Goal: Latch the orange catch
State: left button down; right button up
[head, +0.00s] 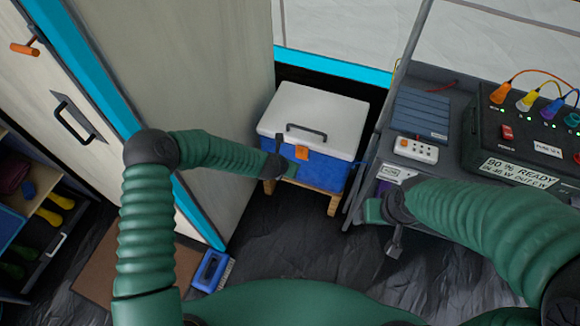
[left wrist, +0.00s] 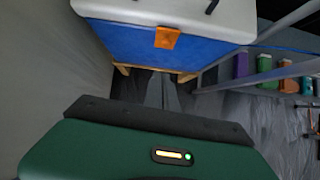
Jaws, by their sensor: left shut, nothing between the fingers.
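The orange catch (head: 301,154) is on the front of a blue cooler (head: 322,174) with a white lid (head: 315,112). The lid looks down on the body. In the left wrist view the catch (left wrist: 167,38) hangs from the lid edge over the blue front; whether it is fastened I cannot tell. My left gripper (head: 291,168) is shut and empty, just in front of the cooler, near and slightly below the catch; I cannot tell if they touch. My right gripper (head: 394,244) hangs below the bench edge, far from the cooler; its jaws are too small to read.
The cooler stands on a low wooden stand (head: 333,205) between a pale panel (head: 190,70) and a grey bench frame (head: 375,140). A black power box (head: 520,145) with coloured plugs sits on the bench. A blue brush (head: 211,270) lies on the floor. The floor before the cooler is clear.

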pick_arm(q)
jog(key=r, duration=0.1)
jog(key=s+r, duration=0.1)
jog(key=r, duration=0.1)
jog(key=shift+s+a+r, duration=0.1)
jog(key=shift+a+r, duration=0.05)
